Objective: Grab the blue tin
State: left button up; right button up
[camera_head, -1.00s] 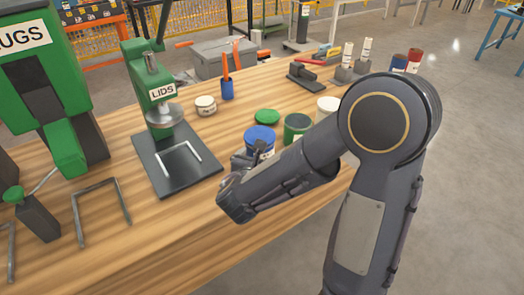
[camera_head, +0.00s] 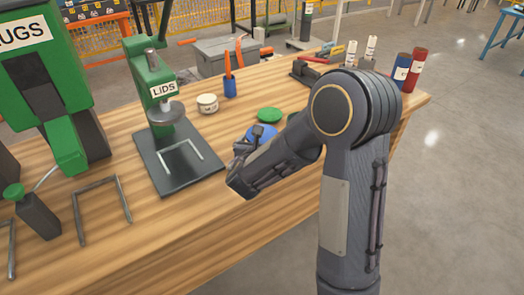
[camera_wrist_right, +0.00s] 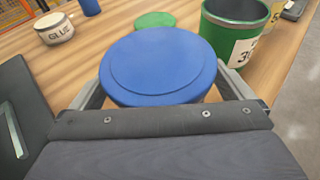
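The blue tin (camera_head: 262,134) stands upright on the wooden table, partly covered by my right arm in the head view. In the right wrist view its round blue lid (camera_wrist_right: 160,65) fills the middle and hides the tin's body. My right gripper (camera_head: 250,143) is at the tin. In the wrist view its fingers (camera_wrist_right: 160,88) are spread wide, one on each side of the tin. Contact between the fingers and the tin is hidden under the lid. My left gripper is not in view.
A green tin (camera_wrist_right: 236,30) stands close to the right of the blue one. A green lid (camera_head: 269,115) lies behind it. A glue tub (camera_head: 207,103) and the green lid press (camera_head: 150,85) are to the left.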

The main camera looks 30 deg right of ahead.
jog(key=c, duration=1)
jog(key=shift+c, duration=0.2)
jog(key=shift+r, duration=0.15)
